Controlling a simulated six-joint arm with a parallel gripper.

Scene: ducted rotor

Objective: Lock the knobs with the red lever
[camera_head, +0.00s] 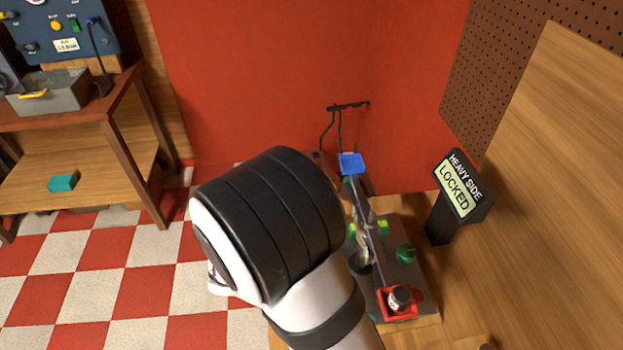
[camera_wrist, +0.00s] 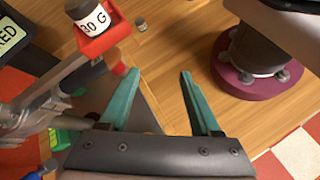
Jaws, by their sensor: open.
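A device with a long grey bar (camera_head: 366,225) stands on a grey plate at the right in the head view. A green knob (camera_head: 405,253) sits to the right of the bar, and bright green parts (camera_head: 383,228) show close by it. A small red tip (camera_wrist: 118,68) shows just left of my gripper in the wrist view; I cannot tell whether it is the red lever. My gripper (camera_wrist: 160,75) is open, its teal fingers apart with only wooden surface visible between them. In the head view my arm hides the gripper and part of the device.
A red tray (camera_head: 402,315) holds a dark, white-labelled weight (camera_head: 399,298) at the bar's near end. A blue tray (camera_head: 351,163) is at its far end. A sign (camera_head: 459,186) beside the device reads "HEAVY SIDE LOCKED". A wooden workbench (camera_head: 75,110) stands at the left.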

